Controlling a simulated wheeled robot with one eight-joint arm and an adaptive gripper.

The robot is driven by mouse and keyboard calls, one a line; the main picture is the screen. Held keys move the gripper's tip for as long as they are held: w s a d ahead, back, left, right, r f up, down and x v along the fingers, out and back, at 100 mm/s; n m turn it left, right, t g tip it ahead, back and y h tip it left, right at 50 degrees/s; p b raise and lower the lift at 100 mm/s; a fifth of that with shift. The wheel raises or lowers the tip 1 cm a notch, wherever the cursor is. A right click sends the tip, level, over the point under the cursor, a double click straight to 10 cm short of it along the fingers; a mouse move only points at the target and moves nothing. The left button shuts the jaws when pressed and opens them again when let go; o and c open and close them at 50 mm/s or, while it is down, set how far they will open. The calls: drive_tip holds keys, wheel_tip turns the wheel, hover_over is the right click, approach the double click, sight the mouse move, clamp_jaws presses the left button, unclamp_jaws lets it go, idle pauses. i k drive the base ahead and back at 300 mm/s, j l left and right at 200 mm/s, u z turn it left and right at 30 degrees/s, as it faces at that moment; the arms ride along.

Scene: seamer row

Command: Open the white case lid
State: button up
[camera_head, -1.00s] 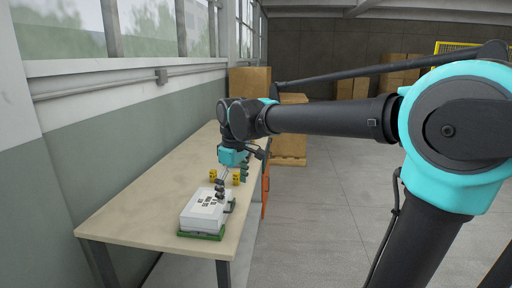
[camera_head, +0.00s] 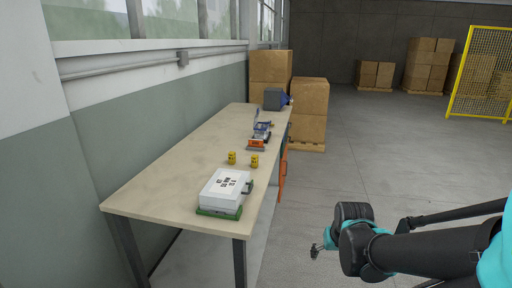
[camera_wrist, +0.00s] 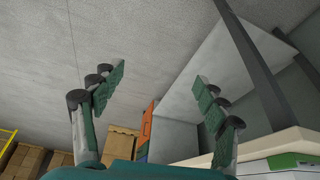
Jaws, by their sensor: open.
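The white case (camera_head: 224,187) sits on a green base (camera_head: 219,212) at the near end of the table, its lid down flat with dark printed marks on top. My gripper (camera_head: 316,250) is off the table to the right, low over the floor and apart from the case. In the wrist view my gripper (camera_wrist: 160,95) has its two green-padded fingers spread wide with nothing between them. A strip of white and green at the lower right of the wrist view may be the case, but too little shows to be sure.
The table (camera_head: 165,176) stands along the wall. Two yellow cylinders (camera_head: 254,161) stand behind the case, with an orange and blue device (camera_head: 258,140) farther back. Cardboard boxes (camera_head: 309,108) stand past the table. An orange panel (camera_head: 283,172) hangs at its right side.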

sight(226, 189)
drive_tip(key=l+u, duration=0.15)
drive_tip(key=u, duration=0.2)
drive_tip(key=i+l+u, duration=0.1)
drive_tip(key=u, duration=0.3)
drive_tip(key=l+u, duration=0.55)
drive_tip(key=l, duration=0.45)
drive_tip(key=l+u, duration=0.2)
drive_tip(key=l, duration=0.5)
drive_tip(key=k+l+u, duration=0.2)
drive_tip(key=l, duration=0.95)
